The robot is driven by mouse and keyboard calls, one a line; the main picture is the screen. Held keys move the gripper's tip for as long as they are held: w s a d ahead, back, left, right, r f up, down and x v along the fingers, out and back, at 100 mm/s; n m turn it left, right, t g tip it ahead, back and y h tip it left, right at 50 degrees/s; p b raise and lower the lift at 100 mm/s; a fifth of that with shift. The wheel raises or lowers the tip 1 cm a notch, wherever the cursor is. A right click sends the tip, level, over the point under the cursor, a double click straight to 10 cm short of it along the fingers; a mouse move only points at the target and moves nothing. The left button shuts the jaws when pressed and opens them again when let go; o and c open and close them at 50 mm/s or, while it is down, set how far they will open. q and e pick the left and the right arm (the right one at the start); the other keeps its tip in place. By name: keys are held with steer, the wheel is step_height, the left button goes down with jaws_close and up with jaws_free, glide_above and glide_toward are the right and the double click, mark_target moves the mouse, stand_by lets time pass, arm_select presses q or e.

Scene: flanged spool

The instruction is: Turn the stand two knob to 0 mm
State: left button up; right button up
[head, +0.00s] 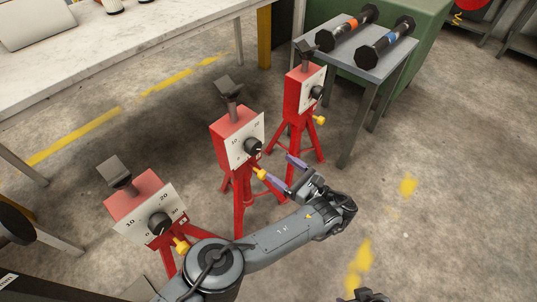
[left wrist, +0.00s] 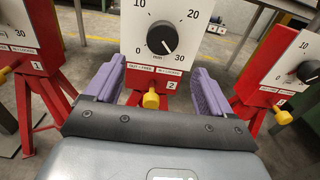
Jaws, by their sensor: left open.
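Stand two (head: 232,137) is the middle red stand. Its black knob (head: 252,147) sits on a white dial plate marked 0 to 30, and the knob (left wrist: 163,38) shows larger in the left wrist view. Its white pointer mark aims down and right, close to 30. A yellow lever (left wrist: 151,100) sticks out below the dial plate, by the label with the 2. My left gripper (head: 279,170) is open in front of stand two. Its purple fingers (left wrist: 155,88) lie apart, below the knob and either side of the lever, holding nothing.
Stand one (head: 145,207) is at the near left and stand three (head: 304,88) farther back, both with knobs and yellow levers. A grey table (head: 377,75) with two dumbbells stands behind. A white-topped bench (head: 110,60) is at the back left. Floor at right is clear.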

mark_target(256, 148)
arm_select(q)
steer(key=b+x, duration=0.1)
steer(key=x, duration=0.2)
steer(key=b+x, duration=0.1)
steer(key=x, duration=0.2)
steer(key=b+x, duration=0.1)
steer(key=x, duration=0.2)
steer(key=shift+w+r+b, duration=0.15)
steer(key=shift+r+b, duration=0.1)
steer(key=shift+b, duration=0.05)
steer(key=shift+b+x, duration=0.3)
steer(key=shift+x, duration=0.55)
steer(key=shift+r, duration=0.2)
steer(key=shift+c, duration=0.5)
steer(key=c, duration=1)
